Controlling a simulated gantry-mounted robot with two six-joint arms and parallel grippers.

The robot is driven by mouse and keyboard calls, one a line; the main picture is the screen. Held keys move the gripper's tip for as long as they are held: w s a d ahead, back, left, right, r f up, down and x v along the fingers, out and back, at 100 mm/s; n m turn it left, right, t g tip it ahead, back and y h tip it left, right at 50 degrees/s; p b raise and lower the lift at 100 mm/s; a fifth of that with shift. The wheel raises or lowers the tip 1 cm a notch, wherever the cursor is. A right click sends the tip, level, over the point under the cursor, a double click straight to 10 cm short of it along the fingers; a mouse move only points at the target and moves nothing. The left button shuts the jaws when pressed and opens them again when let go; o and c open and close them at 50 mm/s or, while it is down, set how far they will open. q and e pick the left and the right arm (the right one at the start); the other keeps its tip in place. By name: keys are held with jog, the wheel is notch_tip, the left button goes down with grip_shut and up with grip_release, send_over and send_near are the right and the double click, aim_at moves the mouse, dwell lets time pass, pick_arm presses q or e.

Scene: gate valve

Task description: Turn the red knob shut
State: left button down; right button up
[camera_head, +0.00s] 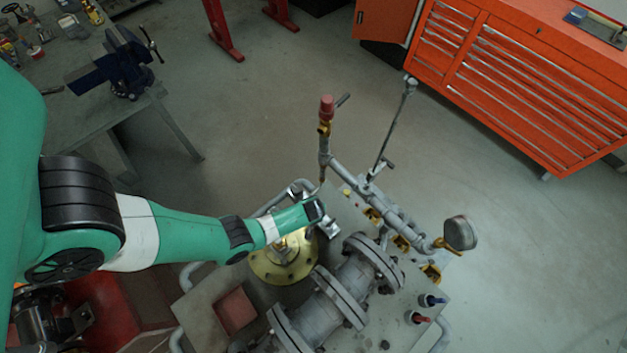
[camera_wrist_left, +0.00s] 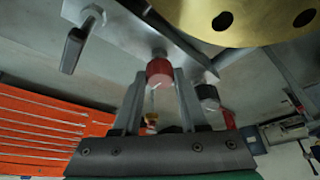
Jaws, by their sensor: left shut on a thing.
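In the left wrist view, a red knob (camera_wrist_left: 159,70) sits on the grey metal plate (camera_wrist_left: 180,48), between the tips of my left gripper's fingers (camera_wrist_left: 159,82). The fingers are closed on its sides. In the head view, my left gripper (camera_head: 331,229) is beside the brass flange (camera_head: 285,268) of the valve rig, and the knob it holds is hidden there. My right gripper is in neither view.
A dark knob (camera_wrist_left: 207,96) is close right of the fingers, and a metal lever (camera_wrist_left: 74,49) is to the left. In the head view, a grey flanged pipe (camera_head: 340,295) and a pipe run with a gauge (camera_head: 460,232) flank the gripper. An orange tool cabinet (camera_head: 520,90) stands behind.

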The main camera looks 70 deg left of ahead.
pick_arm(q)
jog(key=shift+s+m, duration=0.1)
jog(key=shift+m, duration=0.3)
jog(key=m+t+h+p, duration=0.1)
jog(key=m, duration=0.2)
jog(key=shift+s+a, duration=0.1)
jog(key=m+t+h, duration=0.1)
jog(key=m, duration=0.3)
jog(key=shift+a+p, duration=0.1)
jog(key=shift+p, duration=0.2)
jog(key=m+h, duration=0.1)
jog(key=m, duration=0.1)
jog(key=shift+m+t, duration=0.4)
jog(key=m+h+b, duration=0.1)
jog(key=m, duration=0.2)
jog(key=shift+a+m, duration=0.15)
jog(key=shift+m, duration=0.15)
jog(key=shift+m+h, duration=0.5)
jog(key=shift+m, duration=0.3)
jog(key=shift+m+h, duration=0.4)
jog(key=shift+m, duration=0.7)
